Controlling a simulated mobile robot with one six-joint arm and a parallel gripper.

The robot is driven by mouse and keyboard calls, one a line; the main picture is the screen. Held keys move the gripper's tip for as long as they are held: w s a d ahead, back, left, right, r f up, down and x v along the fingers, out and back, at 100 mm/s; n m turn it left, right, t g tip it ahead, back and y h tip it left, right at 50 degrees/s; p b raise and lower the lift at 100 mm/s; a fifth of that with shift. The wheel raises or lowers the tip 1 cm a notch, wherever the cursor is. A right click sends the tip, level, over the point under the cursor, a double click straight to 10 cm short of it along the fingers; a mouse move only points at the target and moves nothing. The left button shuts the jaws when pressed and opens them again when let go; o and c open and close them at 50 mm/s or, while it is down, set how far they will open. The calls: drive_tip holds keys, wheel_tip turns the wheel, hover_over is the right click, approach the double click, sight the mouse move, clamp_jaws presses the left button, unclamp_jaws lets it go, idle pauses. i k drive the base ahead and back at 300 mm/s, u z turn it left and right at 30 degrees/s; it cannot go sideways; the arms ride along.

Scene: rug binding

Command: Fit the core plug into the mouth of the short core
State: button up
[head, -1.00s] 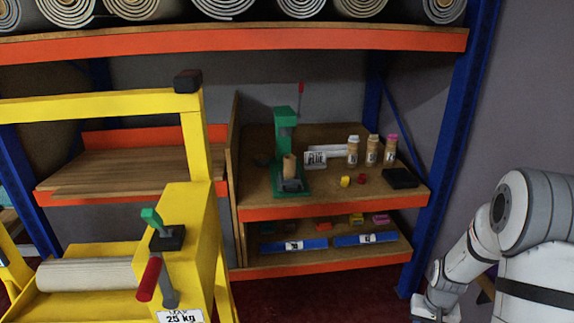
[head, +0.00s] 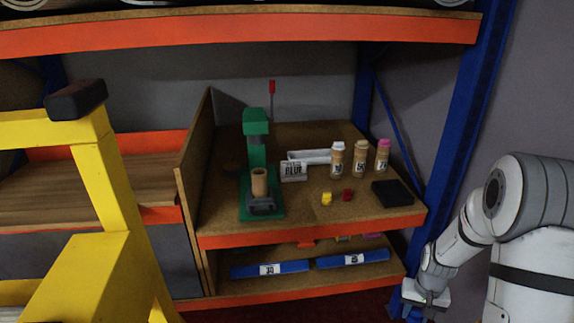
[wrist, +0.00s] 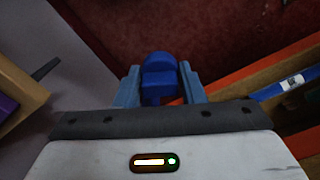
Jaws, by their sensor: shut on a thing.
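A blue stepped block (wrist: 160,72), the core plug by its look, sits between the grey-blue fingers of my gripper (wrist: 158,88) in the wrist view. My gripper is shut on it. The short core (head: 259,184) is a brown tube standing upright in the green press (head: 257,133) on the shelf's upper board. Its mouth faces up and looks open. In the head view my gripper (head: 426,298) is low at the right, beside the shelf's blue post and well away from the core; the plug is not clear there.
Blue bars (head: 270,269) lie on the lower shelf. A yellow frame (head: 110,200) stands left. Red floor shows below my gripper.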

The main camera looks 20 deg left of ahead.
sight(259, 178)
drive_tip(key=z, duration=0.1)
drive_tip(key=i, duration=0.9)
drive_tip(key=u, duration=1.7)
drive_tip(key=k, duration=0.55)
drive_tip(key=u, duration=0.05)
drive_tip(key=i, duration=0.45)
